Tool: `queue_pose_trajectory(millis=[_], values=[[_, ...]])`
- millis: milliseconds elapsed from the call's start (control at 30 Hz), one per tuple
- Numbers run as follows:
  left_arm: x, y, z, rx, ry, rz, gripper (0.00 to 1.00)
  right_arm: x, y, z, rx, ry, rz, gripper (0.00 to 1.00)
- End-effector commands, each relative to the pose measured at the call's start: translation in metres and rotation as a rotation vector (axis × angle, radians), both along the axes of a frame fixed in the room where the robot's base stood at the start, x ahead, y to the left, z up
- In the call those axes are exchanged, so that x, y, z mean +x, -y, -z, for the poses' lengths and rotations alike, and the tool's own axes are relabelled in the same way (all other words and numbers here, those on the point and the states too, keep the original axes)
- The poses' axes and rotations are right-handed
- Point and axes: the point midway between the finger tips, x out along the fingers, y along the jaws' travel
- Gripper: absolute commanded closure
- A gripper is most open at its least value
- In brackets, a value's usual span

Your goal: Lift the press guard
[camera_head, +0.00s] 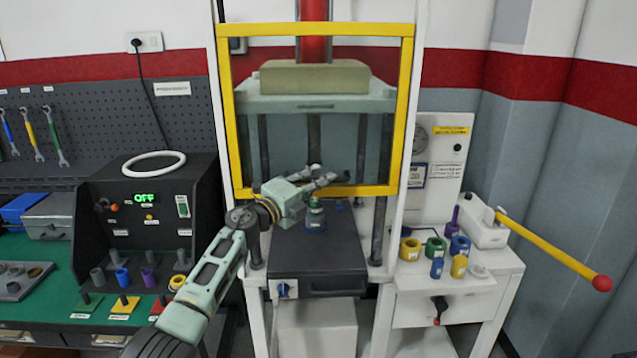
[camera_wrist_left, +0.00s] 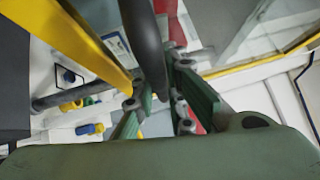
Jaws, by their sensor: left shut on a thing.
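The press guard (camera_head: 399,110) is a yellow frame with a clear pane in front of the press; its bottom bar hangs a little above the dark press base. My left gripper (camera_head: 332,178) is at the middle of that bottom bar. In the left wrist view, my left gripper (camera_wrist_left: 160,98) has its green fingers around a dark curved bar (camera_wrist_left: 144,45), which looks like the guard's handle, and is shut on it. A yellow bar of the guard (camera_wrist_left: 85,45) runs beside it. In the head view the fingers largely hide the handle. My right gripper is in neither view.
Behind the pane, a beige block (camera_head: 315,78) lies on the press plate. A small green and blue piece (camera_head: 315,215) stands on the dark base (camera_head: 318,255) below the gripper. A black control box (camera_head: 150,225) stands left; a yellow lever (camera_head: 555,250) and coloured rings are right.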

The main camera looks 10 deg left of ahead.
Motion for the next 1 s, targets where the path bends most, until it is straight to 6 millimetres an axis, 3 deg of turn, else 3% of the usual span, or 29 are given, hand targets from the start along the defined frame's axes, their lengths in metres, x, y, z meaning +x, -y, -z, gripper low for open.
queue_pose_trajectory(millis=[133,167,400,767,1000], values=[[0.000,-0.001,0.001,0.006,0.001,-0.001,1.00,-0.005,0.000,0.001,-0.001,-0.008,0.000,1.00],[0.000,-0.001,0.001,0.006,0.001,-0.001,0.88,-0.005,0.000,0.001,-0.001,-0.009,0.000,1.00],[0.000,0.000,0.001,0.004,0.000,-0.001,0.69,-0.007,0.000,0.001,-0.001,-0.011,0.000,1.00],[-0.003,-0.003,0.002,0.004,-0.001,-0.002,0.69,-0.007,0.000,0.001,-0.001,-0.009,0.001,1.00],[-0.028,-0.018,0.007,0.007,-0.001,-0.002,0.69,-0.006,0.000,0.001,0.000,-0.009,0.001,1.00]])
